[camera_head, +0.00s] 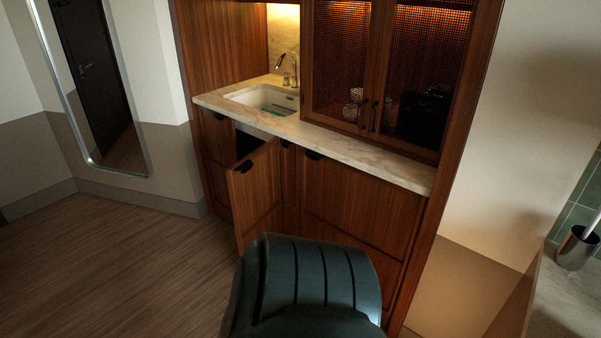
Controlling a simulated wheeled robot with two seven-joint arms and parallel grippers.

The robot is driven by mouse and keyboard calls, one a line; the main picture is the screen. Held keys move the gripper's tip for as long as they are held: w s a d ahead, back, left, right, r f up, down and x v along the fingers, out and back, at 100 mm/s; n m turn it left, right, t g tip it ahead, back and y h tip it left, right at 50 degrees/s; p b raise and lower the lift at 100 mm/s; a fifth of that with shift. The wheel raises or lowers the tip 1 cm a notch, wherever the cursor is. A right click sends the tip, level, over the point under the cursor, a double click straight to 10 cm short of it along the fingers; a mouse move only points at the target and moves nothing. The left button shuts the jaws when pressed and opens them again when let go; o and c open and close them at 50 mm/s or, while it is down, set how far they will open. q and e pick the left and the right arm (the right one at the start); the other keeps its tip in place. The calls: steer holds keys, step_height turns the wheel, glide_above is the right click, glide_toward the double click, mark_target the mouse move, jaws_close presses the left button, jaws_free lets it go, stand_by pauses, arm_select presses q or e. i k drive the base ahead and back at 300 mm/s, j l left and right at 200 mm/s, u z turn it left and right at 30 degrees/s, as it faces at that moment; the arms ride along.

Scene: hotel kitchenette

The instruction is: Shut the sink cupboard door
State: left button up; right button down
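The sink cupboard door (257,195) is a brown wooden panel with a dark pull at its top left. It stands open, swung out from the cabinet front below the sink (262,101). Its right edge is at the cabinet and its free left edge points out into the room. The dark cupboard opening (247,144) shows above and behind the door. Neither of my grippers is in view.
A dark teal ribbed, rounded shape (312,278), seemingly a chair back, fills the bottom centre, in front of the closed cabinet panel (357,203). The wooden floor (120,260) at left is clear. A marble counter (360,150) runs above the cabinets.

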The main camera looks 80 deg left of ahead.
mark_target(254, 182)
steer(key=u, duration=0.85)
steer(key=k+u, duration=0.1)
steer(key=u, duration=0.35)
steer(key=l+u, duration=0.1)
steer(key=u, duration=0.75)
steer(key=k+u, duration=0.1)
steer(key=u, duration=0.75)
